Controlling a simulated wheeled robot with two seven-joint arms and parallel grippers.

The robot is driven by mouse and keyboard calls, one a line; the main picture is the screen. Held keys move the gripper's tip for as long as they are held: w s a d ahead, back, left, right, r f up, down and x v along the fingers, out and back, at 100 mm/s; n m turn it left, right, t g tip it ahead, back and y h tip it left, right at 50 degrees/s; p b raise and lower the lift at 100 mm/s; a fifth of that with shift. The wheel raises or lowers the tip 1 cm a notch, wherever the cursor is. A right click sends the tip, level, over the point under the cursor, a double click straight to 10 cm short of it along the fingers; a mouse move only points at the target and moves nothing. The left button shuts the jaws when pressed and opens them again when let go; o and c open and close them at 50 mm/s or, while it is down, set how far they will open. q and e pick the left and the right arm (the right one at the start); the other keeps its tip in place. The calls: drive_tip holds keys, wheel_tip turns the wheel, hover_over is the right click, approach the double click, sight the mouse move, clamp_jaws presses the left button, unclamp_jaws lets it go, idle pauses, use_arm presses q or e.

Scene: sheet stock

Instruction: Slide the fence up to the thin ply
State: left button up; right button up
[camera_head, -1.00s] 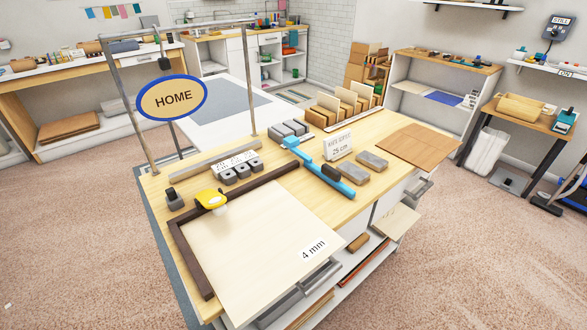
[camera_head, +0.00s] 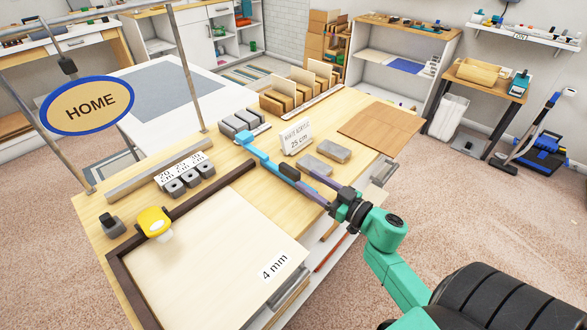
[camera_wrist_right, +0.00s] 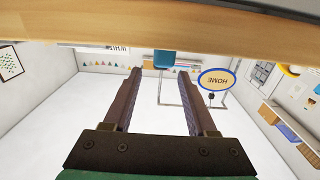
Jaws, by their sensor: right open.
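The thin ply is a pale sheet marked 4 mm (camera_head: 215,245), lying flat on the bench at the near left inside a dark brown L-shaped edge. The fence appears to be the long blue bar (camera_head: 257,154), lying on the bench to the right of the ply, apart from it. My right gripper (camera_head: 312,184) reaches in from the right, open, its fingers at the near end of the bar. The fingers partly cover that end, and contact cannot be told. In the right wrist view the two fingers (camera_wrist_right: 163,90) are apart, with a blue block (camera_wrist_right: 163,58) beyond them. My left gripper is not visible.
A yellow-topped knob (camera_head: 153,221) is at the ply's far left corner. A brown sheet (camera_head: 381,131) lies at the right end of the bench.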

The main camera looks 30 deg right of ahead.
sight(299, 175)
drive_tip(key=x, duration=0.6)
drive_tip(key=shift+w+a, duration=0.1)
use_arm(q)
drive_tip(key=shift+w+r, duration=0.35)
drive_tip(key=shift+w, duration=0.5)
use_arm(e)
drive_tip(key=shift+c, duration=0.3)
clamp_jaws()
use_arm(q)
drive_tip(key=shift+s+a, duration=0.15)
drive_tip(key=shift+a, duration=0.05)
